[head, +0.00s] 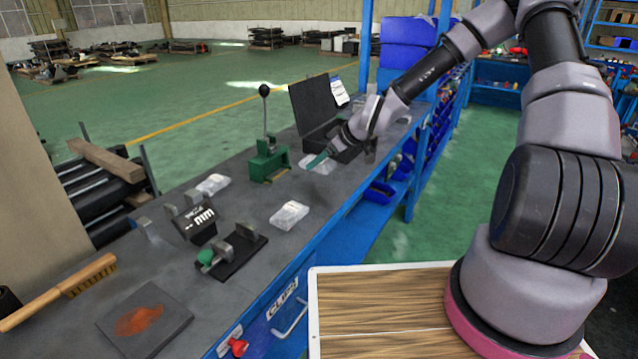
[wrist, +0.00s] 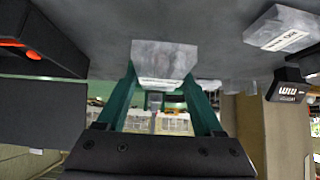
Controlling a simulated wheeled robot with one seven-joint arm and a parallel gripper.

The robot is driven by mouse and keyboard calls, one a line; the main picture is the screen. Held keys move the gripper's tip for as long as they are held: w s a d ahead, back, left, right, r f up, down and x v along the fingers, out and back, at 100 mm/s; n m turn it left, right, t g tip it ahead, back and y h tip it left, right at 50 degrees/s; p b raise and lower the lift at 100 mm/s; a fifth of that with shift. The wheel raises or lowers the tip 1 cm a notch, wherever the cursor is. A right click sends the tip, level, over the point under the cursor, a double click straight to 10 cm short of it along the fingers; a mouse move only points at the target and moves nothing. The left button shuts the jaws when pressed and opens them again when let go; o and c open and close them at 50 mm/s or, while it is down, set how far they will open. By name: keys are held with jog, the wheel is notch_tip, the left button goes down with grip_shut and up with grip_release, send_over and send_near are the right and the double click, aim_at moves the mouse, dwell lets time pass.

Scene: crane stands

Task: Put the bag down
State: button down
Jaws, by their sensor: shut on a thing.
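A clear plastic bag (head: 323,168) is at my gripper (head: 318,160), over the far part of the grey workbench (head: 245,215). In the wrist view my gripper's green fingers (wrist: 163,100) are shut on this bag (wrist: 163,60), which shows pale and see-through between their tips. The bag is at or close above the bench top; I cannot tell whether it touches. Two similar bags lie on the bench, one at the left (head: 213,184) and one nearer me (head: 289,215).
An open black case (head: 316,105) stands just behind my gripper. A green lever press (head: 267,160) is to its left. A black gauge box (head: 195,222) and a small fixture (head: 232,252) stand nearer. Bare bench lies between the held bag and the nearer bag.

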jog(key=shift+f, duration=3.35)
jog(key=shift+c, duration=0.2)
grip_release()
jog(key=shift+f, duration=0.1)
